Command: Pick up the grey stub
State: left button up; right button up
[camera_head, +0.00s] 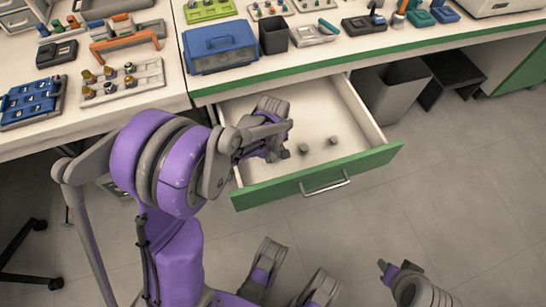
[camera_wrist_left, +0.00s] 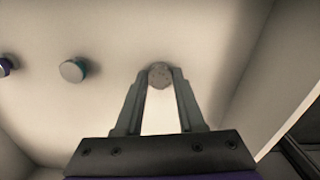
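The grey stub (camera_wrist_left: 160,75) sits between the fingertips of my left gripper (camera_wrist_left: 160,88) in the left wrist view. Both fingers appear to touch its sides. In the head view my left gripper (camera_head: 284,150) reaches down into the open drawer (camera_head: 318,181), and its fingers hide most of the stub. I cannot tell whether the stub is lifted off the drawer floor. Part of my right arm's end, with the right gripper (camera_head: 388,268), shows at the lower right of the head view, away from the drawer. Its finger opening is unclear.
Two other stubs (camera_head: 303,149) (camera_head: 333,140) stand in the drawer to the right; the wrist view shows a teal-rimmed one (camera_wrist_left: 73,70) and a purple-rimmed one (camera_wrist_left: 5,66). The drawer walls surround the gripper. The bench (camera_head: 190,97) above holds a blue box (camera_head: 220,48) and tools.

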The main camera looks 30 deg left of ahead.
pick_arm(q)
grip_shut()
